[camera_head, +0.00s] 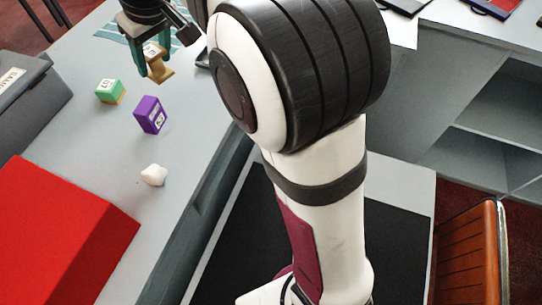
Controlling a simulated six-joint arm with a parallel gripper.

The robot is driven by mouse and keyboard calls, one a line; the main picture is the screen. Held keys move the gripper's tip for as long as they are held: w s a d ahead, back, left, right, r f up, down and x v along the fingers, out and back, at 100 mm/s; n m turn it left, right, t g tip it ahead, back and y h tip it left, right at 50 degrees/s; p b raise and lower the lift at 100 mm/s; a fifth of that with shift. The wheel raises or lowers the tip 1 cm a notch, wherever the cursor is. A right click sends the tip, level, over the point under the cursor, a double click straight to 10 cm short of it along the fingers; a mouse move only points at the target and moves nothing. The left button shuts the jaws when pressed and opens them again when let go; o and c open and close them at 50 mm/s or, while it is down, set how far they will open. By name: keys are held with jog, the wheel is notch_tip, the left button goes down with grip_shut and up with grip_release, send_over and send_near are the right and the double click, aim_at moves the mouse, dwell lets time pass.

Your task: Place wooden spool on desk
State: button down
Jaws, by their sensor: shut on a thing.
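The wooden spool (158,72) is tan, with a wide flange at its lower end and a pale label near its top. My gripper (146,58) is shut on its upper part, with dark green fingers on either side. The spool is over the back part of the grey desk (107,153). I cannot tell whether its lower end touches the desk or hangs just above it. My arm covers much of the middle of the view.
A green box (109,91), a purple box (151,115) and a small white object (153,175) stand on the desk. A large red box (62,235) is at the lower left, a grey case (25,95) at the left edge. A striped teal cloth (110,29) lies at the back.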

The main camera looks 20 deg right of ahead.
jog(key=s+d+f+m, duration=0.1)
jog(key=s+d+f, duration=0.1)
jog(key=s+d, duration=0.5)
jog(key=s+d+f, duration=0.3)
jog(key=s+d, duration=0.1)
jog(key=d, duration=0.5)
jog(key=s+d+f+n+g+y, duration=0.1)
jog(key=s+d+f+n, duration=0.2)
jog(key=s+f+n, duration=0.25)
jog(key=s+d+f+n+g+y, duration=0.1)
jog(key=s+d+f+n+g, duration=0.2)
jog(key=s, duration=0.4)
jog(key=s+d+f+n, duration=0.3)
jog(key=s+f+n, duration=0.2)
jog(key=s+f, duration=0.1)
jog(key=shift+y, duration=0.3)
jog(key=w+a+f, duration=0.4)
jog(key=w+a, duration=0.1)
jog(key=w+a+f, duration=0.2)
jog(key=w, duration=0.1)
jog(key=shift+a+f, duration=0.25)
jog(key=shift+a, duration=0.1)
jog(key=shift+w+a+f, duration=0.1)
jog(key=shift+w+f, duration=0.05)
jog(key=shift+f, duration=0.95)
jog(key=shift+w+a+f, duration=0.1)
jog(key=shift+f, duration=0.95)
jog(key=shift+f, duration=0.1)
jog(key=shift+c, duration=1.4)
grip_release()
